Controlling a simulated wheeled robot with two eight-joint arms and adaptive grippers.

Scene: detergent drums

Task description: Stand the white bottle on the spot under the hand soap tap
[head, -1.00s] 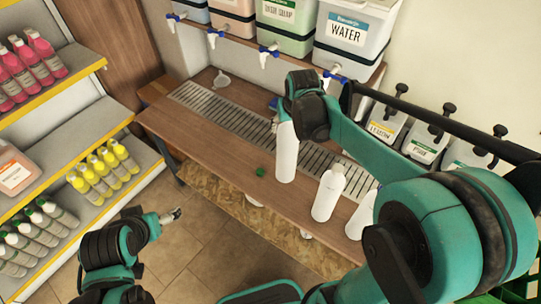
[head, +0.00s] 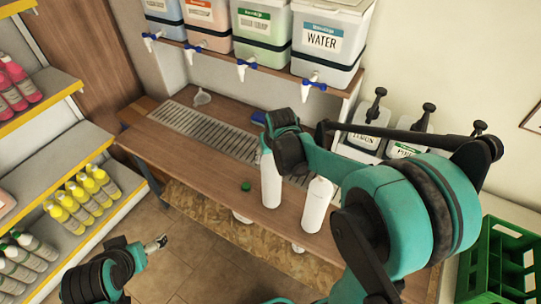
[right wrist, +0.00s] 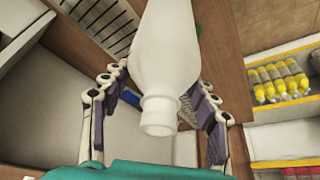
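My right gripper (right wrist: 158,92) points down with its fingers on both sides of a white, uncapped bottle (right wrist: 165,40), pads close against its shoulder. In the head view this bottle (head: 271,182) is upright over the wooden counter; whether its base touches is unclear. A second white bottle (head: 317,206) stands just right of it. Taps hang below the blue, orange and green drums (head: 262,28) and the WATER drum (head: 322,40). Labels other than WATER are too blurred to tell which is hand soap. My left gripper (head: 160,243) is low at left, away from the counter; its opening is unclear.
A metal drip grate (head: 205,130) runs along the counter (head: 185,165) under the taps. A green cap (head: 246,186) lies on the counter. A green crate (head: 500,260) is at right, shelves of bottles at left.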

